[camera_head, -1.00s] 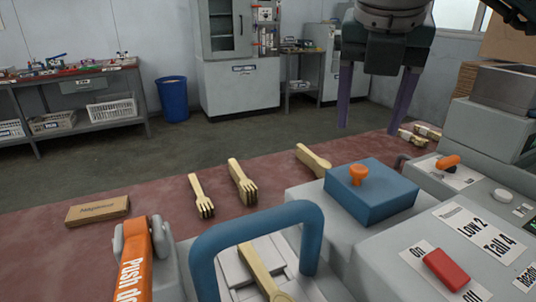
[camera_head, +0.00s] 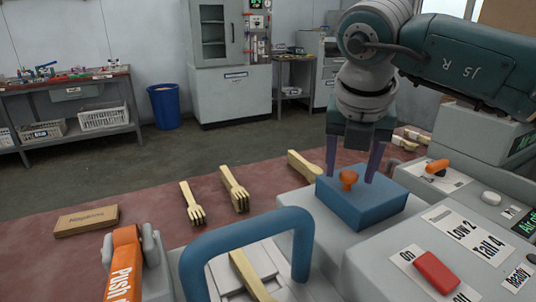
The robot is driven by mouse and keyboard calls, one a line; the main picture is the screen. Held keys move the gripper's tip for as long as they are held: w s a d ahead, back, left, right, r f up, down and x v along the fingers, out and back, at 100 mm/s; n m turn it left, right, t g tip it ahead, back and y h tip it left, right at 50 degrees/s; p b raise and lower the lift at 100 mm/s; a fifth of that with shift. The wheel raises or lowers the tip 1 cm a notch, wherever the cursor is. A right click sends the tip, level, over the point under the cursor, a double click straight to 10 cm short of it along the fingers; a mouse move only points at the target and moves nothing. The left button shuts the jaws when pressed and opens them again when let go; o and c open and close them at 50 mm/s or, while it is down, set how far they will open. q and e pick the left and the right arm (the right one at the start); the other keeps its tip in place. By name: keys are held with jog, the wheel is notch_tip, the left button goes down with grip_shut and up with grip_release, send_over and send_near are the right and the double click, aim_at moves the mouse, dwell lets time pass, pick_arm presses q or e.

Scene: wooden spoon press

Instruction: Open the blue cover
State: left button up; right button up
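The blue cover (camera_head: 362,213) sits flat and closed on the grey machine, with an orange knob (camera_head: 348,177) on its top. My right gripper (camera_head: 350,178) is open and points down over the cover. Its two purple fingers stand on either side of the orange knob, apart from each other. I cannot tell whether a finger touches the knob. My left gripper is not in view.
A blue arched handle (camera_head: 247,235) and an orange push-down lever (camera_head: 126,262) stand in front. A red switch (camera_head: 436,272) is on the right panel. Wooden forks (camera_head: 234,188) and a napkins box (camera_head: 86,221) lie on the red table.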

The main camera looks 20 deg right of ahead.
grip_shut()
dwell(1.2)
